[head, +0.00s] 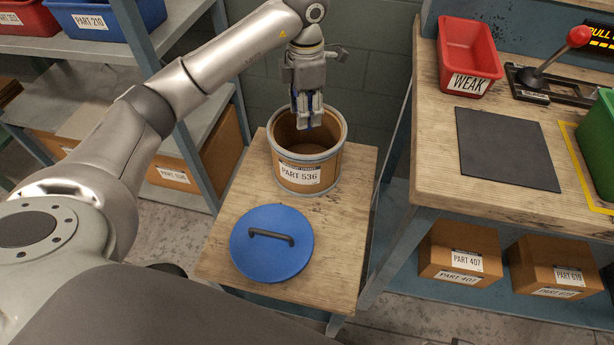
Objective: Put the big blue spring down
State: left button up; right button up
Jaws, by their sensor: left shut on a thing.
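My left gripper (307,122) points down over the open mouth of a round brown drum (306,172) labelled PART 536. It is shut on the blue spring (309,103), of which only small blue parts show between the fingers. The fingertips look level with the drum's rim or a little inside it; the exact depth is hard to tell. What I see of the drum's inside looks empty. My right gripper is not in view.
A blue lid (272,243) with a dark handle lies on the small wooden table (352,230) before the drum. On the workbench at right are a red bin (468,55) labelled WEAK, a dark mat (507,149), a red-knobbed lever (556,62) and a green bin (598,140). Shelves stand left.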

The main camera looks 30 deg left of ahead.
pick_arm(q)
jog(key=f+n+b, duration=0.1)
jog(key=f, duration=0.4)
jog(key=f+n+b, duration=0.1)
jog(key=f+b, duration=0.1)
jog(key=f, duration=0.4)
jog(key=w+a+f+n+b, duration=0.1)
jog(key=f, duration=0.4)
jog(key=shift+f, duration=0.15)
jog(key=shift+f+b, duration=0.3)
jog(key=shift+f, duration=0.4)
notch_tip(320, 180, down, 3)
jog(key=shift+f+b, duration=0.1)
jog(key=shift+b, duration=0.25)
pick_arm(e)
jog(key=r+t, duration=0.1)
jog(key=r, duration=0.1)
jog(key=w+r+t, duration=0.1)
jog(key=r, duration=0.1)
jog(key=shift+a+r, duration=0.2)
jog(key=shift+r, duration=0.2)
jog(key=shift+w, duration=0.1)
